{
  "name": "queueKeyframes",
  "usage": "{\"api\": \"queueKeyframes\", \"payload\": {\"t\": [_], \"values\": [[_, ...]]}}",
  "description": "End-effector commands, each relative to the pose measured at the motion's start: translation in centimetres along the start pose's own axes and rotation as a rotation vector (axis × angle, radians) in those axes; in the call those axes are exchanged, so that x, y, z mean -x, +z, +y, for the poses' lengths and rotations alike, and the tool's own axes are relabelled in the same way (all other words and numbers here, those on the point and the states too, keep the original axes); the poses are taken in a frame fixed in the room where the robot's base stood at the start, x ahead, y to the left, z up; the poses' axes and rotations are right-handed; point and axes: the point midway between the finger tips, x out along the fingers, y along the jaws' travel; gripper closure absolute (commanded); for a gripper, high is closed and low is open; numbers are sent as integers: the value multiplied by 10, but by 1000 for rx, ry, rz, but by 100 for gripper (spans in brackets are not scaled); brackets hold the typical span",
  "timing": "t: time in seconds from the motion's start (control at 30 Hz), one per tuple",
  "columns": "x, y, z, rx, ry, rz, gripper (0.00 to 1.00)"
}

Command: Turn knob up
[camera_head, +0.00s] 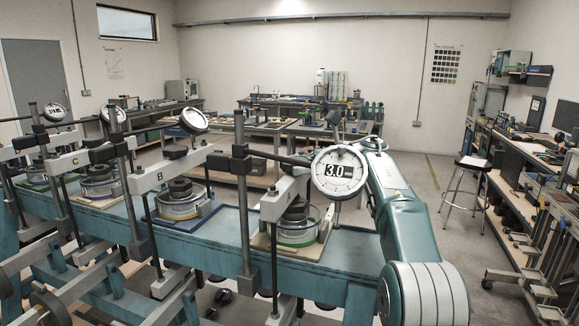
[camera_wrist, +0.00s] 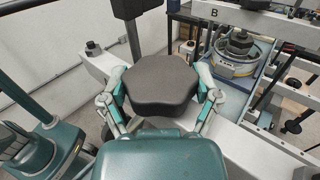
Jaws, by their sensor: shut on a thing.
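In the wrist view a dark grey lobed knob (camera_wrist: 158,84) sits between the two fingers of my gripper (camera_wrist: 160,92). The fingers press against its left and right sides, so my gripper is shut on it. In the head view my teal arm (camera_head: 403,222) reaches forward on the right, behind a round white dial gauge (camera_head: 338,172) reading 3.0. That gauge hides my gripper and the knob there. The nearest lever frame, marked A (camera_head: 290,198), stands left of my arm, with a round cell (camera_head: 296,222) under its beam.
More lever frames, marked B (camera_head: 160,177) and C (camera_head: 76,161), stand along the teal bench (camera_head: 225,248) to the left. A stool (camera_head: 468,182) and a workbench (camera_head: 520,165) are at right. Open floor (camera_head: 430,165) lies between them and my arm.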

Motion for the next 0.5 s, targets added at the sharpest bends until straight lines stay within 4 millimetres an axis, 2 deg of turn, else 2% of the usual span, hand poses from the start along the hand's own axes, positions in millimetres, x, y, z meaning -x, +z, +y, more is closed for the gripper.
{"api": "queueKeyframes", "payload": {"t": [0.2,0.23,0.27,0.5], "values": [[4,-2,-1,-4,-11,-2,67],[4,-2,-1,-5,-11,-2,11],[4,-2,-1,-5,-10,-2,0],[-2,-1,-2,-4,-5,2,0]]}}
